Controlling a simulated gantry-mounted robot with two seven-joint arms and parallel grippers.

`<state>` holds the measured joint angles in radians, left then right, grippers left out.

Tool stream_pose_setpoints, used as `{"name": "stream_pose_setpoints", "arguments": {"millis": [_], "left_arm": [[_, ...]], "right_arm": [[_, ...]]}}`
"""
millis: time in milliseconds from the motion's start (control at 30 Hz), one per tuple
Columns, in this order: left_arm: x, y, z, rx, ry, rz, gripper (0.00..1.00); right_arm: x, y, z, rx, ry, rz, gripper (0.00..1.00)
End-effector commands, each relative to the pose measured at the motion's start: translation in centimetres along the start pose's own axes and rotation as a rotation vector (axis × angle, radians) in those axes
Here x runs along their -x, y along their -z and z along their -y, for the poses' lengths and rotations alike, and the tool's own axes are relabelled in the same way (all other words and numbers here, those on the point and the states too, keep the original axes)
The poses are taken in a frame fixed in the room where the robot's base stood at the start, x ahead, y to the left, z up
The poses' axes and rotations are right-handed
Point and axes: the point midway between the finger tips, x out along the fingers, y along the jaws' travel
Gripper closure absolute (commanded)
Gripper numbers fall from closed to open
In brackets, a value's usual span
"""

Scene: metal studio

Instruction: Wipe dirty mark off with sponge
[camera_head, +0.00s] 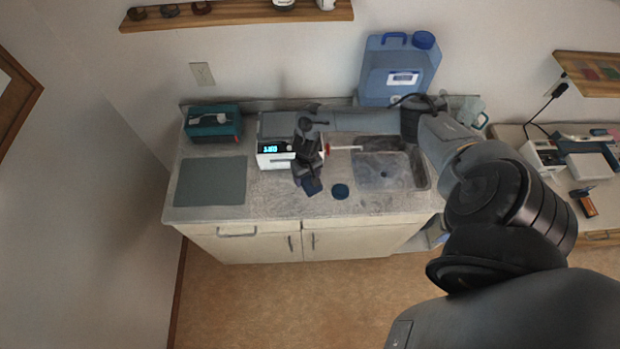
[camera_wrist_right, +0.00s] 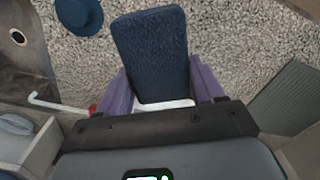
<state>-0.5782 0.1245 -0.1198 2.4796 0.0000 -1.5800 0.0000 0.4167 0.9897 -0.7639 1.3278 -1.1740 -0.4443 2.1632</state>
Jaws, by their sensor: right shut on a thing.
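My right gripper (camera_head: 309,178) reaches over the counter from the right in the head view. It is shut on a dark blue sponge (camera_head: 312,187). In the right wrist view the sponge (camera_wrist_right: 152,52) sticks out between the purple fingers of the gripper (camera_wrist_right: 162,88), with a white layer at its base. The sponge is over the speckled counter (camera_head: 275,203); I cannot tell whether it touches. I cannot make out a distinct dirty mark on the counter. My left gripper is not in view.
A round blue object (camera_head: 340,191) lies right of the sponge, before the sink (camera_head: 405,172). A grey mat (camera_head: 210,181) and teal box (camera_head: 212,123) are left. A blue jug (camera_head: 399,70) stands behind.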

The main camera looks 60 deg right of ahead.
Motion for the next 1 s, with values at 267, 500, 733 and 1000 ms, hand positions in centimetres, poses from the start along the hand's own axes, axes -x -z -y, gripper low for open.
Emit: {"name": "stream_pose_setpoints", "arguments": {"millis": [267,500,733,1000], "left_arm": [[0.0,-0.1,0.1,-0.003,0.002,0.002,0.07],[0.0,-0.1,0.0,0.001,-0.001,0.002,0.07],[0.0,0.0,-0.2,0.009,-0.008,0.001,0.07],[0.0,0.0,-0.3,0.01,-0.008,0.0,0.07]], "right_arm": [[1.5,0.1,0.5,0.01,0.0,0.0,0.77],[1.6,0.2,0.6,0.01,-0.001,0.0,0.77],[1.6,0.2,0.6,0.01,0.0,-0.001,0.77],[1.6,0.4,-0.2,0.025,-0.003,-0.001,0.77]]}}
